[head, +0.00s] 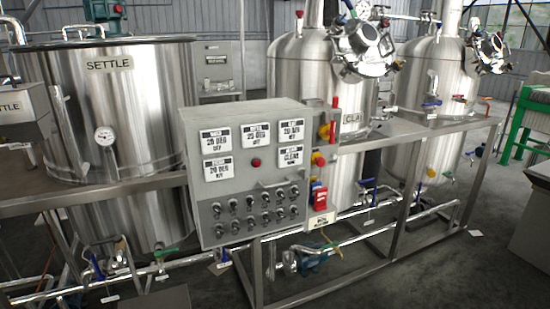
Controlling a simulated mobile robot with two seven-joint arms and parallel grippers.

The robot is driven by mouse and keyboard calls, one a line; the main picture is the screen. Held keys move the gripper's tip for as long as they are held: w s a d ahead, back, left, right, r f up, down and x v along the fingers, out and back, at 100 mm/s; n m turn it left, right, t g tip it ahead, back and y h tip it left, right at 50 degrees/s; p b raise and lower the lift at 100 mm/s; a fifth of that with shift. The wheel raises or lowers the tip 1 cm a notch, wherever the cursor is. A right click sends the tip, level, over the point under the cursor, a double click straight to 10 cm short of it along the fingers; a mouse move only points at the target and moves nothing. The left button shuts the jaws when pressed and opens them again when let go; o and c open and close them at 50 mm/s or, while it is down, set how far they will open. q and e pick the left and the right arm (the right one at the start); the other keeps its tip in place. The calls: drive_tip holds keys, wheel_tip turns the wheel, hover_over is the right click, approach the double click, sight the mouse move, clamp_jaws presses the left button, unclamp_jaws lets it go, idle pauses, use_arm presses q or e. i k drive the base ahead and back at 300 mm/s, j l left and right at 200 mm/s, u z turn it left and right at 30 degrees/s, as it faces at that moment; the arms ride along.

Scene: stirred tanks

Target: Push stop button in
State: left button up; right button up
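A grey control panel (244,122) stands in the middle of the head view, its front facing me. A small round red button (256,162) sits on its front, between the white display labels and the rows of knobs. On the panel's right side is a yellow and red control (319,159), with another red and yellow one (327,131) above it. I cannot tell which of these is the stop button, or whether any is pressed in. Neither of my grippers shows in this view.
A large steel tank marked SETTLE (140,110) stands left of the panel; two more steel tanks (305,75) (437,85) stand behind and to the right. A metal frame rail (410,129) and low pipes (350,240) run around them. Dark floor is open at the lower right.

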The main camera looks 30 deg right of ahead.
sight(321, 163)
drive_tip(key=z, duration=1.3)
